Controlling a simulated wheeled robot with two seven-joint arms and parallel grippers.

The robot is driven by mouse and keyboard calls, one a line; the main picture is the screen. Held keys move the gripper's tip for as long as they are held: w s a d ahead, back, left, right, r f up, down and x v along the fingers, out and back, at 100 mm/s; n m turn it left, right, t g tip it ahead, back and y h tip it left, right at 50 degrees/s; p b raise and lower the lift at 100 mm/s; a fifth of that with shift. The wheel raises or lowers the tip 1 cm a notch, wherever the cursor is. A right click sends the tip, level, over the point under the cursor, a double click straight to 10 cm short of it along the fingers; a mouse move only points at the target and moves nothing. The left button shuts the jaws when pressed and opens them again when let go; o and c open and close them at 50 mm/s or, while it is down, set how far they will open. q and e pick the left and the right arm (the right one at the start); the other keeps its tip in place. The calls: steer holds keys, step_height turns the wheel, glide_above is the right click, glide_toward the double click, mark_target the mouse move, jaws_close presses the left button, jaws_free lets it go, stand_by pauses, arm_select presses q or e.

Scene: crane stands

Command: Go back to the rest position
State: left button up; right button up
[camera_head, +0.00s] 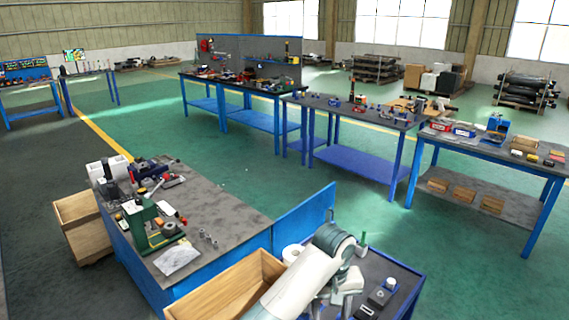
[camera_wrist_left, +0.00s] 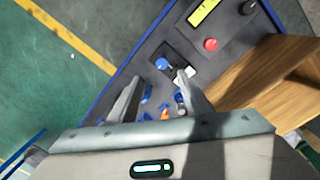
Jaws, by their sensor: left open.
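My left arm comes in at the bottom of the head view, and its gripper (camera_head: 342,290) is over the small dark-topped blue table (camera_head: 402,272). In the left wrist view my left gripper (camera_wrist_left: 160,77) is open, with its two fingers apart. Small blue and orange parts (camera_wrist_left: 165,114) show beyond and between the fingers; I see nothing clamped. My right gripper is in neither view.
A wooden box (camera_head: 222,292) stands beside the small table, close to my arm; it also shows in the left wrist view (camera_wrist_left: 262,78). A red button (camera_wrist_left: 211,44) is on the table. A grey-topped workbench (camera_head: 215,190) stands left. Green floor (camera_head: 340,215) is clear behind.

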arm_select(q)
steer(key=s+a+f+h, duration=0.1)
steer(key=s+a+f, duration=0.4)
steer(key=s+a+f+t, duration=0.1)
steer(key=s+a+f, duration=0.3)
steer(key=s+a, duration=0.1)
steer(key=s+a+f+m+h, duration=0.1)
steer(key=s+a+f, duration=0.3)
steer(key=s+f, duration=0.1)
steer(key=shift+s+a+f+h, duration=0.3)
steer(key=shift+a, duration=0.1)
steer(key=s+a+r+m+t+y, duration=0.2)
steer(key=s+a+t+y, duration=0.1)
steer(key=s+a, duration=1.55)
step_height(320, 180, down, 31)
steer(key=w+a+g+b, duration=0.1)
steer(key=g+b, duration=0.1)
steer(key=b, duration=0.3)
steer(key=s+a+f+b, duration=0.1)
steer(key=s+f+b, duration=0.2)
steer(key=s+f, duration=0.6)
steer(key=s+a+f+g+b, duration=0.1)
steer(key=s+a+f+b, duration=0.1)
steer(key=s+f, duration=0.8)
step_height(320, 180, down, 7)
steer(key=shift+a+f+b, duration=0.1)
steer(key=shift+a+b, duration=0.05)
steer(key=shift+b, duration=0.4)
